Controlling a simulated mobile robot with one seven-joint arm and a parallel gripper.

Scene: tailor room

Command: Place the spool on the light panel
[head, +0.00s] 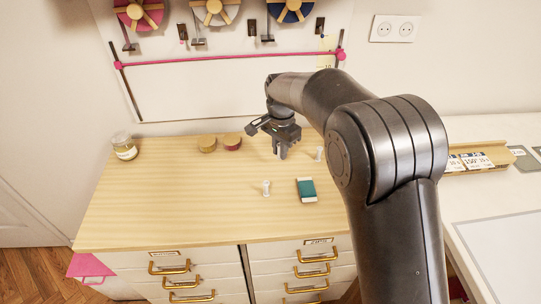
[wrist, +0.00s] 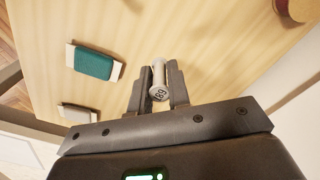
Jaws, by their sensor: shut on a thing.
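My gripper (head: 282,154) is over the back right of the wooden cabinet top. In the wrist view its two fingers (wrist: 158,92) are shut on a pale grey spool (wrist: 159,78) with a dark number on its round end. The head view does not show clearly whether the spool touches the wood. A flat white panel with a grey border, which looks like the light panel (head: 502,248), lies on the white table at the right, well away from my gripper.
A small white spool (head: 266,188), a teal thread piece (head: 306,190) and another white piece (head: 319,154) stand near my gripper on the cabinet top (head: 165,205). A wooden tray (head: 478,160) borders the panel's table.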

